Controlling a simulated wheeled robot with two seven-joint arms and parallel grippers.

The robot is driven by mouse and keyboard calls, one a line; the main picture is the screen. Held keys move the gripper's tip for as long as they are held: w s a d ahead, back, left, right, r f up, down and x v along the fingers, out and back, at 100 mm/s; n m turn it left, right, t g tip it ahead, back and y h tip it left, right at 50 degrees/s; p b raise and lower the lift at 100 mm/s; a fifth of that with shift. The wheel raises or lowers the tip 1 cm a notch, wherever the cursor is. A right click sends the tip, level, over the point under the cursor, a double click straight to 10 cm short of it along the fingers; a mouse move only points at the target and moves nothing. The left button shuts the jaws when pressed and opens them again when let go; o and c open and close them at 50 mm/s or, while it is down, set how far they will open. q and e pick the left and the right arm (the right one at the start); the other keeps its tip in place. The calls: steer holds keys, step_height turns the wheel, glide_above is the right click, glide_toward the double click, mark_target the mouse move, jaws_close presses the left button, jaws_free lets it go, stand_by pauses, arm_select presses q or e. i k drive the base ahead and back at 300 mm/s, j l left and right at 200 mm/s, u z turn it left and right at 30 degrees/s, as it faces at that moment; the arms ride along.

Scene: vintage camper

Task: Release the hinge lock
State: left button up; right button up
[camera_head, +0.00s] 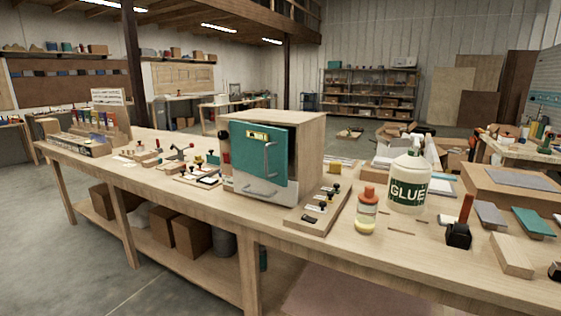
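A small wooden cabinet (307,150) stands on the long workbench near the middle of the view. Its teal door (251,151) carries a metal handle (268,158) and a small yellow-framed label (257,135). The door looks slightly ajar, with an open-looking strip at its right side. A pale drawer front with a handle (262,190) sits below the door. A dark round knob (223,134) shows at the cabinet's left side. I cannot tell which part is the hinge lock. Neither of my grippers is in view.
A board with black knobs (320,208) lies right of the cabinet, near the front edge. Beyond it stand an orange-capped bottle (366,212), a glue bottle (409,182) and a red-handled tool (460,225). Several small fixtures lie left of the cabinet. Floor in front is clear.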

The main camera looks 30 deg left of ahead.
mark_target(226, 159)
steer(key=u, duration=1.3)
